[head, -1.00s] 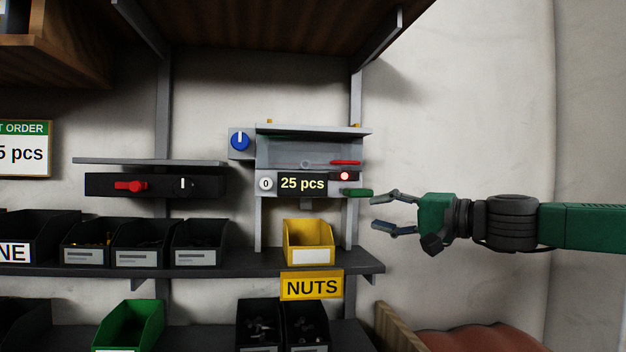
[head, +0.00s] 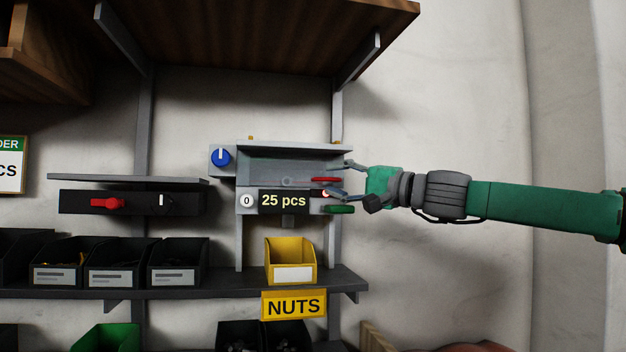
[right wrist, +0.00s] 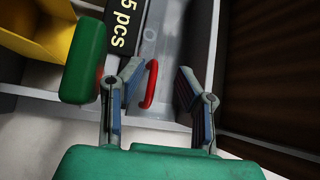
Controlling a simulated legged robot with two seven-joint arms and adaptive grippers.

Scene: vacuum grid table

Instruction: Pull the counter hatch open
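The grey counter (head: 290,165) with the "25 pcs" display (head: 284,201) is fixed above the shelf. A small red handle (head: 325,180) sticks out at its right side, with a green handle (head: 340,209) below it. My right gripper (head: 340,178) is at the counter's right side, its fingers parted above and below the red handle. In the right wrist view, the gripper (right wrist: 160,72) is open and the red handle (right wrist: 150,84) lies between the fingers, nearer the left one. The green handle (right wrist: 84,60) is outside the left finger. My left gripper is out of view.
A yellow bin (head: 290,262) stands under the counter above the NUTS label (head: 293,304). A blue knob (head: 221,157) is at the counter's left. Black bins (head: 118,262) line the shelf (head: 200,290). The wall to the right is clear.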

